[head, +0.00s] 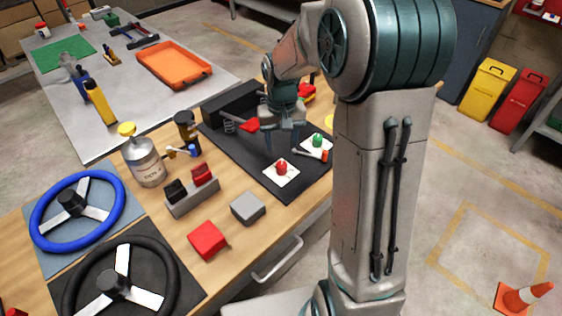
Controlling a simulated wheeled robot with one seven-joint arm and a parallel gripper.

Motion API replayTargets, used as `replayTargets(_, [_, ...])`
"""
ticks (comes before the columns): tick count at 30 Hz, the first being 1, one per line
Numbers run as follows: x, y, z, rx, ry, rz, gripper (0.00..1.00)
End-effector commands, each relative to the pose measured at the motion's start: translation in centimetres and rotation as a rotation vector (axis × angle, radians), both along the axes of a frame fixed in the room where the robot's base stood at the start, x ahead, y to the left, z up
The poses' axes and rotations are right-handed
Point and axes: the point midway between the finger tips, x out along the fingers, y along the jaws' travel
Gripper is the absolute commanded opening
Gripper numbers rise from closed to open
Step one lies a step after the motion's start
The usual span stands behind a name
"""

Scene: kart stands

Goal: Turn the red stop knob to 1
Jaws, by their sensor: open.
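A red knob (282,167) stands on a white plate (291,178) near the front of a black panel (252,165) on the wooden bench. Any numbers on the plate are too small to read, so I cannot tell the knob's setting. A green knob (317,141) stands on a second white plate to its right. My gripper (282,145) is open, with its fingers pointing down over the panel. In the picture it is just above the red knob and appears apart from it. Nothing shows between the fingers.
A small lever with an orange-red end (324,156) lies right of the red knob. A red lever (250,125) is at the left. A grey block (247,208), a red block (207,240) and a switch box (193,195) stand in front. My arm hides the bench's right part.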

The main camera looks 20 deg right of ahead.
Motion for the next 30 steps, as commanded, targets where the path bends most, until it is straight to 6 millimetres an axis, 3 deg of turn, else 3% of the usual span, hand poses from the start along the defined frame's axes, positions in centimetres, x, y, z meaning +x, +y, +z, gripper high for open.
replayTargets(6, [-0.1, 0.0, -4.8, 0.001, 0.006, 0.001, 0.51])
replayTargets(12, [-0.1, 0.0, -7.9, 0.000, 0.003, 0.001, 0.51])
replayTargets(18, [-0.1, 0.0, -9.3, 0.000, 0.001, 0.001, 0.51])
replayTargets(27, [0.0, 0.0, -9.4, 0.000, 0.000, 0.001, 0.51])
replayTargets(30, [-0.1, 0.0, -9.4, 0.000, 0.000, 0.000, 0.23])
